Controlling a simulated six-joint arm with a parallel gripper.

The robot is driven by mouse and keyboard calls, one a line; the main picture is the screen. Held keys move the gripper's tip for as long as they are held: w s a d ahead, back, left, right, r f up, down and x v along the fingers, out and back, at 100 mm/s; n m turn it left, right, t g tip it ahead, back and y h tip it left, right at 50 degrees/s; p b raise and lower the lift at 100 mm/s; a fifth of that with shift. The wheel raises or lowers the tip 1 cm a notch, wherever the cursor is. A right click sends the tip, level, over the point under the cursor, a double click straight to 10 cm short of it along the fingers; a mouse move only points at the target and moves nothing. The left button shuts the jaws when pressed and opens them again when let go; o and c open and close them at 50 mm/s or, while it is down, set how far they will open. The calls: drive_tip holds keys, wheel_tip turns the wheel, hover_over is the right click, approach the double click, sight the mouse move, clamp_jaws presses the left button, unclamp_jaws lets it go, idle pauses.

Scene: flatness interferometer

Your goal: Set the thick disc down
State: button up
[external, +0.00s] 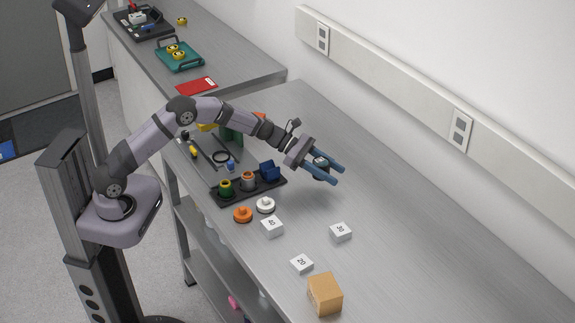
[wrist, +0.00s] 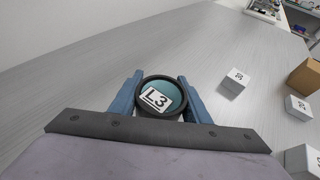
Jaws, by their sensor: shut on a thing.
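My gripper (external: 322,166) has blue fingers and is shut on a thick disc. In the wrist view the disc (wrist: 160,95) is round, with a dark rim, a teal face and a white label reading L3. It sits between the two fingers. In the external view the disc (external: 320,161) is partly hidden by the fingers. My gripper is over the grey bench, to the right of the black holder. I cannot tell whether the disc touches the bench.
A black holder (external: 236,195) carries several coloured pieces. An orange knob (external: 243,214) and a white knob (external: 266,205) stand before it. White blocks 40 (external: 272,226), 30 (external: 341,232) and 20 (external: 301,264) and a cardboard box (external: 325,293) lie nearer. The bench right of my gripper is clear.

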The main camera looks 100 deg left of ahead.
sight(330, 189)
drive_tip(key=shift+f+p, duration=0.3)
drive_tip(key=shift+f, duration=1.55)
drive_tip(key=shift+f, duration=0.2)
drive_tip(key=o, duration=1.3)
drive_tip(key=shift+c, duration=0.2)
drive_tip(key=shift+r, duration=0.25)
drive_tip(key=shift+s+a, duration=0.1)
drive_tip(key=shift+s, duration=0.25)
drive_tip(key=b+v, duration=0.2)
drive_tip(key=v, duration=0.9)
drive_tip(key=shift+s+r, duration=0.15)
